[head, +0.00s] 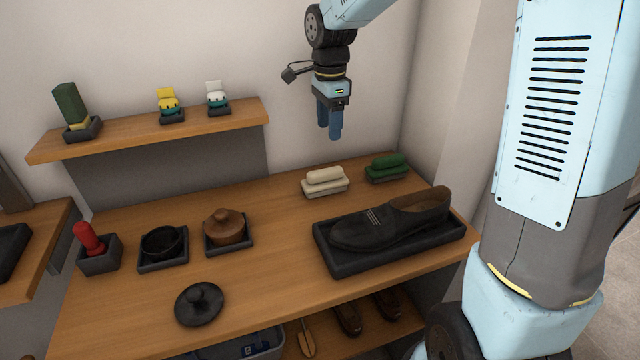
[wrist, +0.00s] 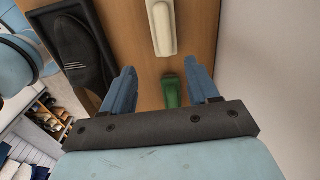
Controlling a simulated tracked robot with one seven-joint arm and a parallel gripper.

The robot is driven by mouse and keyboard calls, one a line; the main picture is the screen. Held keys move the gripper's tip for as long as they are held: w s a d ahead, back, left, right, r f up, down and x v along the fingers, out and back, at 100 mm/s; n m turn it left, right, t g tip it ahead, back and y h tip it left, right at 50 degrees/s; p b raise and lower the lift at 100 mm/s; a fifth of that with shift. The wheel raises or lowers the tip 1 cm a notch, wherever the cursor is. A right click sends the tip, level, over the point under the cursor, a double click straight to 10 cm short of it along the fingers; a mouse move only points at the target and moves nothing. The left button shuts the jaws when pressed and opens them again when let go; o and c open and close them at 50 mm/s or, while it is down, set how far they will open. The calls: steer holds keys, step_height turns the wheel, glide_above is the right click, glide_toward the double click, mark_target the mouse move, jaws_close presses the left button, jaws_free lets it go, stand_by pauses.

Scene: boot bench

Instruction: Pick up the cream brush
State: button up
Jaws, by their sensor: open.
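The cream brush (head: 325,181) lies on the bench top toward the back, left of a green brush (head: 386,168). In the wrist view the cream brush (wrist: 163,27) shows at the top middle, beyond the fingertips and partly cut off by the frame edge. My gripper (head: 331,134) hangs above the back of the bench with its blue fingers pointing down. In the wrist view my gripper (wrist: 164,80) is open and empty, with the green brush (wrist: 173,92) seen below between its fingers.
A dark shoe (head: 392,220) sits in a black tray (head: 345,266) in front of the brushes. A black lid (head: 199,303), a brown lidded pot (head: 224,227), a black bowl (head: 162,242) and a red-handled tool (head: 88,238) stand left. A wall shelf (head: 215,124) is at back left.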

mark_target(325, 171)
steer(key=f, duration=1.4)
steer(key=shift+w+a+f, duration=0.2)
steer(key=shift+a, duration=0.15)
steer(key=shift+c, duration=0.3)
steer(key=c, duration=1)
